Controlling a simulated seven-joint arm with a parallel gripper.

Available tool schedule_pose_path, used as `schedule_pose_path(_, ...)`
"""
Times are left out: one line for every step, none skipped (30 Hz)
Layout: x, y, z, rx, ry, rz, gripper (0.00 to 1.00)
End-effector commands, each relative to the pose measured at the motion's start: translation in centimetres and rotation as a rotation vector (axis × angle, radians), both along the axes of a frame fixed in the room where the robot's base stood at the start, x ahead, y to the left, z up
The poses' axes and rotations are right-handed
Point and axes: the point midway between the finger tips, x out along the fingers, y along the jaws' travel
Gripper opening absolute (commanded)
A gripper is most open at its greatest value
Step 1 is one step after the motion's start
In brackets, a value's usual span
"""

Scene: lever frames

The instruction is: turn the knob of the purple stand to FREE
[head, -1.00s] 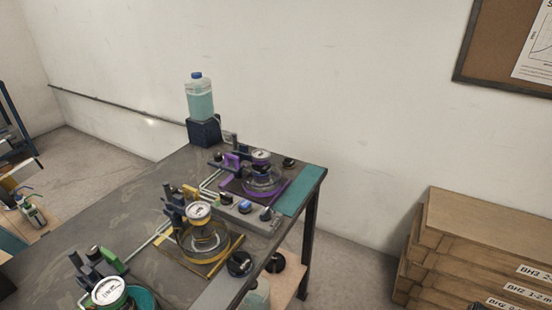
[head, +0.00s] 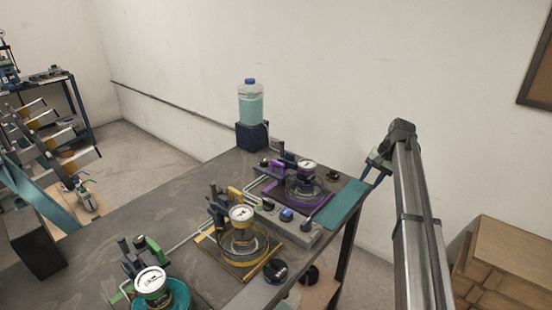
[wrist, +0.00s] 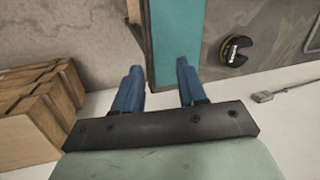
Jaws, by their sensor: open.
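The purple stand (head: 284,198) is on the far right part of the dark table, with a round gauge and a glass ring on it. A black knob (head: 333,176) sits beside it, close to the teal strip. In the wrist view a black round knob (wrist: 236,50) with a notch and a small pale label shows beyond the teal strip; I cannot read its setting. My gripper (head: 376,172) is open and empty, just right of the table's end. Its blue fingers (wrist: 157,78) are apart from the knob, which lies to their right in the wrist view.
The teal strip (head: 338,206) edges the table's right end. A grey box with a blue button (head: 287,214) and the yellow stand (head: 250,263) are nearer. A teal-filled bottle (head: 250,104) stands behind. Wooden boxes (head: 505,262) are at the right.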

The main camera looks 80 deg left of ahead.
Motion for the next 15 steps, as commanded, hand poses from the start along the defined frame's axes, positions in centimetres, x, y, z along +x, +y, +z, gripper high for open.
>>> schedule_pose_path(-2.9,2.1,2.5,0.001,-0.007,0.015,0.41)
schedule_pose_path(-4.6,2.9,3.7,-0.004,-0.012,0.016,0.41)
schedule_pose_path(-6.7,3.7,5.1,-0.013,-0.022,0.011,0.41)
schedule_pose_path(-8.3,4.2,6.0,-0.022,-0.029,0.005,0.41)
schedule_pose_path(-10.0,4.7,6.9,-0.033,-0.037,-0.003,0.41)
schedule_pose_path(-12.1,5.3,8.1,-0.045,-0.052,-0.017,0.41)
schedule_pose_path(-13.7,5.7,8.9,-0.056,-0.061,-0.028,0.41)
schedule_pose_path(-15.3,6.1,9.7,-0.066,-0.072,-0.039,0.41)
schedule_pose_path(-17.5,6.5,11.0,-0.076,-0.086,-0.054,0.41)
schedule_pose_path(-19.1,6.8,11.9,-0.084,-0.097,-0.066,0.41)
schedule_pose_path(-20.8,7.0,12.7,-0.092,-0.107,-0.077,0.41)
schedule_pose_path(-22.9,7.3,13.9,-0.100,-0.123,-0.095,0.41)
schedule_pose_path(-24.5,7.5,14.8,-0.107,-0.133,-0.108,0.41)
schedule_pose_path(-25.9,7.6,15.5,-0.114,-0.144,-0.122,0.41)
schedule_pose_path(-27.8,7.6,16.4,-0.122,-0.159,-0.142,0.41)
